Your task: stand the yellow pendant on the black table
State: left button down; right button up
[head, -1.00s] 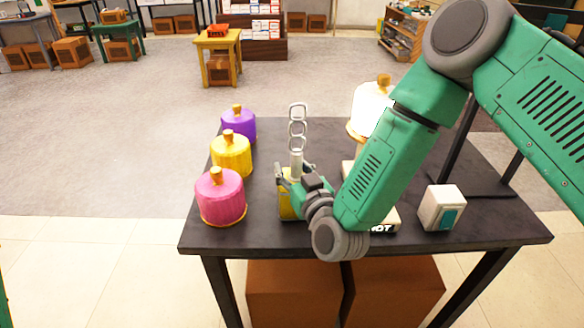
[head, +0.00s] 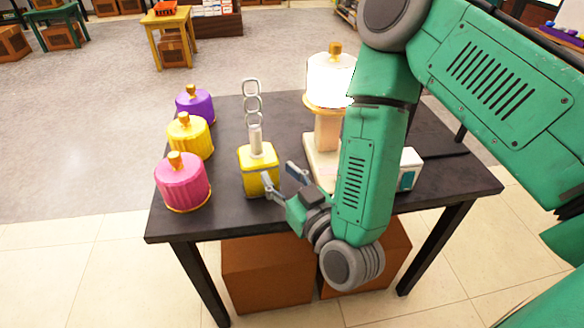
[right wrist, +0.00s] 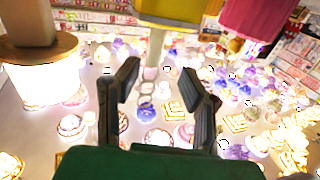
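The yellow pendant (head: 258,170), a yellow block-like body with a pale post and a chain of grey links, stands upright on the black table (head: 232,215). Its yellow body also shows at the top of the right wrist view (right wrist: 170,12). My right gripper (head: 281,177) is just to the right of the pendant in the head view, with its fingers apart and nothing between them. One finger overlaps the pendant's lower right edge; I cannot tell if it touches. The spread fingers also show in the right wrist view (right wrist: 160,72). My left gripper is out of view.
Purple (head: 195,105), yellow (head: 189,138) and pink (head: 182,182) shades with gold knobs line the table's left side. A glowing lamp (head: 330,82) stands behind my right arm. A white box (head: 410,168) sits to the right. The table's front left is clear.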

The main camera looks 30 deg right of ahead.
jog(key=s+d+f+n+g+y, duration=0.1)
jog(key=s+f+g, duration=0.3)
jog(key=f, duration=0.4)
jog(key=s+d+f+g, duration=0.1)
jog(key=s+f+g, duration=0.4)
jog(key=f, duration=0.2)
jog(key=s+d+f+g+h, duration=0.1)
jog(key=s+d+f+g, duration=0.3)
jog(key=s, duration=0.4)
jog(key=s+d+f+m+g+h, duration=0.1)
jog(key=s+d+f+g, duration=0.3)
jog(key=s, duration=0.4)
jog(key=shift+d+m+h, duration=0.3)
jog(key=shift+d+h, duration=0.1)
jog(key=shift+a+r, duration=0.1)
jog(key=shift+a, duration=0.05)
